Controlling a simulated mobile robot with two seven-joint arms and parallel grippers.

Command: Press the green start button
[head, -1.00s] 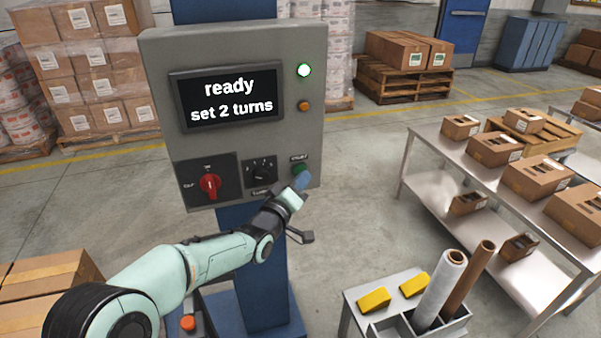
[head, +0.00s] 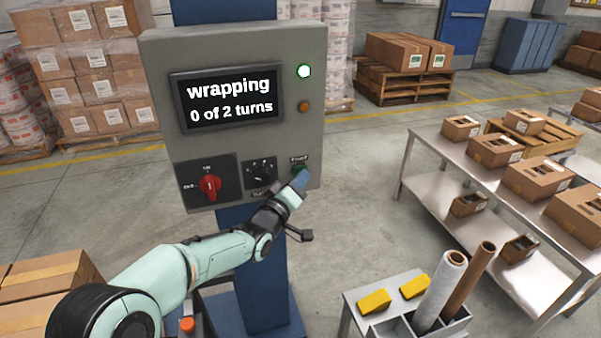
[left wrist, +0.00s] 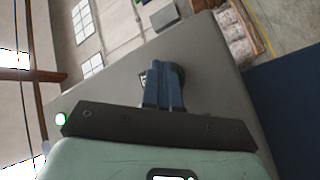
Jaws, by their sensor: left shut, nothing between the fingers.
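The grey control panel (head: 240,50) stands on a blue column in the head view. Its screen (head: 230,100) reads "wrapping, 0 of 2 turns". The green start button (head: 299,169) is at the panel's lower right, mostly hidden behind my left gripper (head: 300,181). The gripper is shut and empty, its blue fingertips at the button and seemingly touching it. In the left wrist view the shut fingers (left wrist: 164,86) point at the panel face and cover most of the dark round button surround. My right gripper is not in view.
A red switch (head: 209,186) and a black dial (head: 262,174) sit left of the button. A lit lamp (head: 304,71) and an orange lamp (head: 305,107) are above. A small stand (head: 352,297) with rolls and a bench (head: 428,150) with boxes stand right.

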